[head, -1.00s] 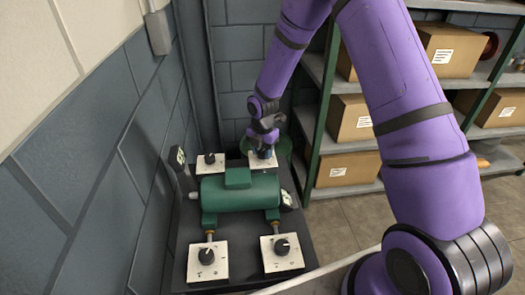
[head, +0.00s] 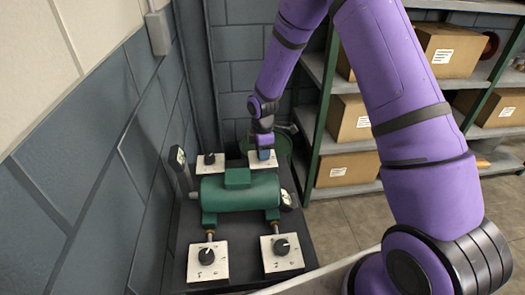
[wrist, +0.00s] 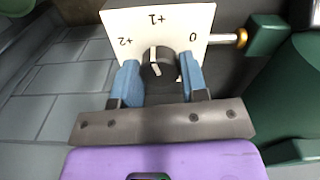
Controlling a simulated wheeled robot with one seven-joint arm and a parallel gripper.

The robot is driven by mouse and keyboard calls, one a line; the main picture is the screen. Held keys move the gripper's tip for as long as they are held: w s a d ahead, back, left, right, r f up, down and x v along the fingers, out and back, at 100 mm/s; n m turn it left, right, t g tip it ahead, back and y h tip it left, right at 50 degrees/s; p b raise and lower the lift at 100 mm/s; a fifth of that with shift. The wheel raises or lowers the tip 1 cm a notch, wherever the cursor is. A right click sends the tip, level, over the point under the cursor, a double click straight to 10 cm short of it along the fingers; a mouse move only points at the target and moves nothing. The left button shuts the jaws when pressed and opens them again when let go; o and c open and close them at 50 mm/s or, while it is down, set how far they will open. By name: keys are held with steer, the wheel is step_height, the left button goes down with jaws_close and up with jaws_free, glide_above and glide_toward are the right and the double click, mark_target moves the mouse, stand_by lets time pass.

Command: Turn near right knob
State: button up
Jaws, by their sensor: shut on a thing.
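The near right knob (head: 281,246) is black with a white pointer line, on a white plate (head: 270,264) at the front right of the green casing. My gripper is not at it. My gripper (head: 263,155) is at the far right plate (head: 257,167), beyond the casing. In the wrist view, its blue fingers (wrist: 160,75) are shut on the black far right knob (wrist: 158,56), one on each side. The plate there (wrist: 180,20) is marked 0, +1 and +2. In the head view my gripper hides that knob.
The green casing (head: 240,190) lies between the near and far plates. The near left knob (head: 206,256) and far left knob (head: 209,159) stand clear. A gauge (head: 181,156) stands at left, near the wall. Shelves with boxes (head: 350,118) are at right.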

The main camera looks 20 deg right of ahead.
steer(key=m, duration=0.4)
steer(key=shift+m, duration=0.4)
steer(key=m, duration=0.3)
steer(key=shift+m, duration=0.3)
steer(key=m, duration=1.2)
steer(key=shift+m, duration=0.3)
steer(key=m, duration=0.5)
steer(key=shift+m, duration=0.4)
steer(key=o, duration=0.9)
steer(key=shift+o, duration=0.2)
